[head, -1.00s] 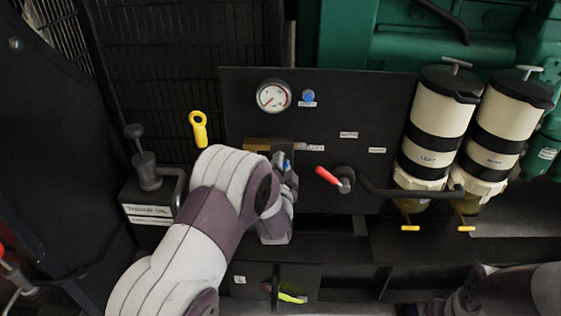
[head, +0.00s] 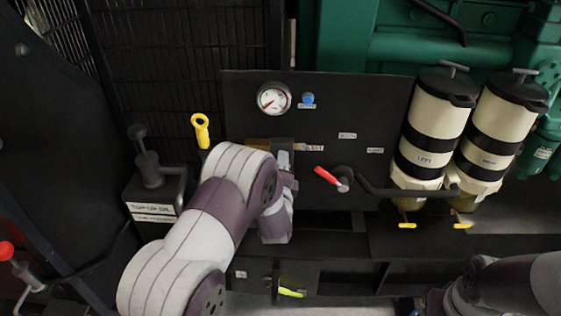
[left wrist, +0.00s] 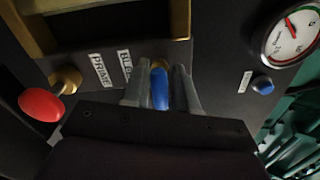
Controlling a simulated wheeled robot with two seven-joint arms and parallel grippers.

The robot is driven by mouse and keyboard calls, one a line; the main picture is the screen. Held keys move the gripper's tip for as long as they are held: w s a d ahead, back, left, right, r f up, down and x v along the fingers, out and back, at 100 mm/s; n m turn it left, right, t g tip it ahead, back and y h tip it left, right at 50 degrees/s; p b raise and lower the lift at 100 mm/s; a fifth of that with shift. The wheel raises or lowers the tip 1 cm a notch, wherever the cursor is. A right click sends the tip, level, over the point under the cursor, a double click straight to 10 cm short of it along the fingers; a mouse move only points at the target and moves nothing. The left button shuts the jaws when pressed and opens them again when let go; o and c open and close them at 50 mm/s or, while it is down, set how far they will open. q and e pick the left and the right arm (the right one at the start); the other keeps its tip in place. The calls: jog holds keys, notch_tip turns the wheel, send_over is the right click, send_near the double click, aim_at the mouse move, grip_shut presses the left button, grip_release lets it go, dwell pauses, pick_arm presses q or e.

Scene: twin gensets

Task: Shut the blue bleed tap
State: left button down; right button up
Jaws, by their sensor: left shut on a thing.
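The blue bleed tap's lever (left wrist: 159,88) shows in the left wrist view between the two grey fingers of my left gripper (left wrist: 160,80). The fingers are shut on it. A white label, partly hidden and starting "BLE", is beside it. In the head view my left gripper (head: 284,158) is at the dark panel (head: 340,95), below the gauge, and the blue lever cannot be made out there. In the head view my right arm shows at the lower right, but its fingers cannot be seen.
A red knob (left wrist: 41,104) by a "PRIME" label is left of the tap. A gauge (head: 273,98) and blue button (head: 308,99) are above. A red-handled lever (head: 330,178) is to the right, before two cream filters (head: 433,125). A yellow ring handle (head: 201,130) stands left.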

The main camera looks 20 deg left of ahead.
pick_arm(q)
jog(key=c, duration=1.9)
grip_release()
jog(key=shift+f+m, duration=0.1)
jog(key=shift+m, duration=0.7)
jog(key=shift+o, duration=0.3)
jog(key=o, duration=0.9)
jog(key=shift+c, duration=0.2)
jog(key=v, duration=1.2)
jog(key=shift+s+d+p, duration=0.15)
jog(key=shift+s+p, duration=0.15)
jog(key=shift+s, duration=0.05)
